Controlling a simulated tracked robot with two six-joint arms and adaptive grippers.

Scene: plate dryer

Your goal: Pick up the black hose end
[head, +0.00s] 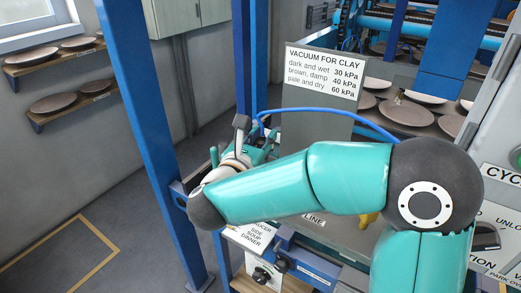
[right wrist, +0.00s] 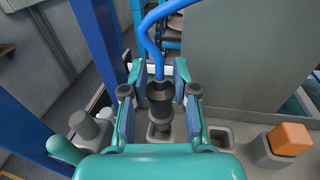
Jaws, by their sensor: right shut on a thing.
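The black hose end (right wrist: 160,104) is upright between the fingers of my right gripper (right wrist: 155,78) in the right wrist view. A blue hose (right wrist: 150,38) runs up from its top. The gripper is shut on the hose end, with a teal and grey finger on each side. A square socket lies just below the hose end; I cannot tell whether its lower tip is still inside. In the head view my right gripper (head: 262,146) is partly hidden behind my own arm, and the blue hose (head: 330,112) arches to the right from it. My left gripper is not in view.
A grey panel with a vacuum-for-clay sign (head: 323,72) stands behind the gripper. An orange block (right wrist: 290,138) sits in a grey holder to the right. A blue post (head: 150,130) rises close on the left. Racks of plates (head: 405,112) stand behind at right.

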